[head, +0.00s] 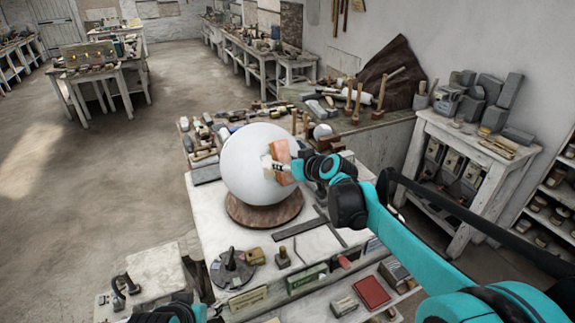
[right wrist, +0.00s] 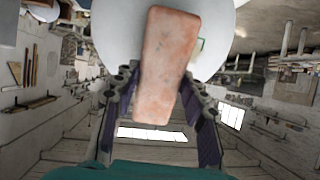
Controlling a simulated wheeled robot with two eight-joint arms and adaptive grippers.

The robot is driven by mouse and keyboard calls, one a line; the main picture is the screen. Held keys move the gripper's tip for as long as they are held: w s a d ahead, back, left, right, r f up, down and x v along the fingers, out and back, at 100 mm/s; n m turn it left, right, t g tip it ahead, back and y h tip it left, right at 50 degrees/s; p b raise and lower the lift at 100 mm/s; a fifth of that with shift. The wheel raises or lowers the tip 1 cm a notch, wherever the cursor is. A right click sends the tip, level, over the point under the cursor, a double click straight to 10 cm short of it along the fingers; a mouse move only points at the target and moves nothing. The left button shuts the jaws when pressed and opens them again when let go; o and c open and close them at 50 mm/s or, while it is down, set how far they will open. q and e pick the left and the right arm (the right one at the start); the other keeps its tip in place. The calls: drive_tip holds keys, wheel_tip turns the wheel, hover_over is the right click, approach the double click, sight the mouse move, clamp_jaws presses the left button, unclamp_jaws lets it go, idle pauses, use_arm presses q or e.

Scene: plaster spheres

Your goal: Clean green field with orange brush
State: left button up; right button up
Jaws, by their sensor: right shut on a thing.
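A large white plaster sphere (head: 245,160) rests on a round brown base (head: 262,212) on the workbench. My right gripper (head: 279,166) is shut on a pinkish-orange block-shaped brush (head: 281,150) at the sphere's right side. In the right wrist view the brush (right wrist: 165,55) stands between the two fingers, in front of the sphere (right wrist: 118,35). Whether it touches the surface I cannot tell. A thin greenish edge of a field (right wrist: 200,44) shows just right of the brush; the rest of it is hidden. Only part of my left arm shows at the bottom left of the head view.
The workbench (head: 200,205) carries several tools behind and in front of the sphere, with a green box (head: 307,279) and a red box (head: 371,292) nearest. A shelf unit with grey blocks (head: 480,140) stands at the right. Open floor (head: 120,170) lies left.

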sight(289, 177)
drive_tip(key=shift+f, duration=0.1)
drive_tip(key=shift+s+d+f+b, duration=0.15)
drive_tip(key=shift+s+f+b, duration=0.15)
drive_tip(key=shift+f+b, duration=0.3)
drive_tip(key=shift+s+d+f+b, duration=0.15)
drive_tip(key=shift+s+f+b, duration=0.2)
drive_tip(key=shift+f, duration=0.35)
drive_tip(key=shift+s+d+f+b, duration=0.15)
drive_tip(key=shift+s+f+b, duration=0.1)
drive_tip(key=shift+f+b, duration=0.35)
drive_tip(key=shift+w+a+r+p, duration=0.15)
drive_tip(key=shift+w+r+p, duration=0.15)
drive_tip(key=shift+r+p, duration=0.3)
drive_tip(key=shift+w+a+r+p, duration=0.15)
drive_tip(key=shift+w+r+p, duration=0.2)
drive_tip(key=shift+r, duration=0.4)
drive_tip(key=shift+w+a+r+p, duration=0.15)
drive_tip(key=shift+w+r+p, duration=0.1)
drive_tip(key=shift+r+p, duration=0.4)
